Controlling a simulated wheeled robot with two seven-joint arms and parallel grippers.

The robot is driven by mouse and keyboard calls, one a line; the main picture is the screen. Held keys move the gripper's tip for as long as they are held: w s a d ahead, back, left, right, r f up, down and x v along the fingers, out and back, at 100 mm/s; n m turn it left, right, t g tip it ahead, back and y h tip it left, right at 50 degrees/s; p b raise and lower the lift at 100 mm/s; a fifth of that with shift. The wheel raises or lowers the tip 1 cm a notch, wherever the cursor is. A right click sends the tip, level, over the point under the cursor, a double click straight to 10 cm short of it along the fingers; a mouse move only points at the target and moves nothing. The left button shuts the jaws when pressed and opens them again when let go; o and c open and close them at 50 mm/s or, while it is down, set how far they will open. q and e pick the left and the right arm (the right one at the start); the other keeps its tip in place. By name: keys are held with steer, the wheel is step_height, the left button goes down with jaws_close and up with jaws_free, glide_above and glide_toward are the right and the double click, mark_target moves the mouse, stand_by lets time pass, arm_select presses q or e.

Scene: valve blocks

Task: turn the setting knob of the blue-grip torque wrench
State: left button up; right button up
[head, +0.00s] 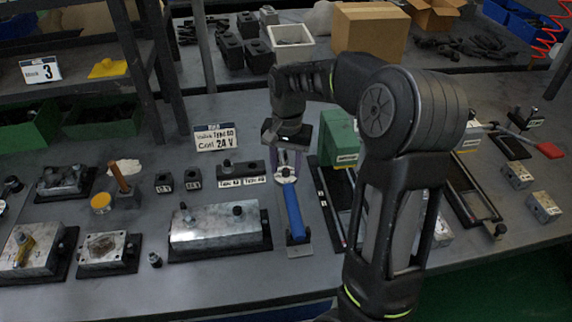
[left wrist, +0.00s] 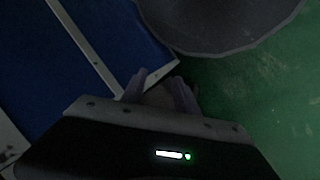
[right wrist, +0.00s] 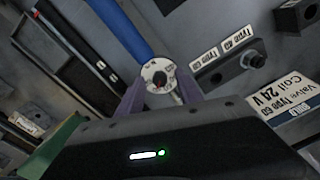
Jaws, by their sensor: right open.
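The torque wrench lies on the grey table with its blue grip (head: 293,211) toward the front. Its round silver head with the setting knob (head: 286,174) is at the far end of the grip. The knob (right wrist: 158,75) also shows in the right wrist view, between the two purple fingers. My right gripper (head: 287,160) is open above the wrench head, with fingers on both sides of the knob; whether they touch it I cannot tell. My left gripper (left wrist: 160,80) is outside the head view; its fingers stand apart with nothing between them.
A valve block (head: 215,232) lies left of the wrench, and a small labelled block (head: 241,171) near its head. A black tray (head: 330,205) and a green box (head: 338,135) stand to the right. A sign (head: 214,138) stands behind. Green floor (left wrist: 285,100) shows below my left gripper.

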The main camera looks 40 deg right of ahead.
steer(key=shift+c, duration=0.5)
jaws_close()
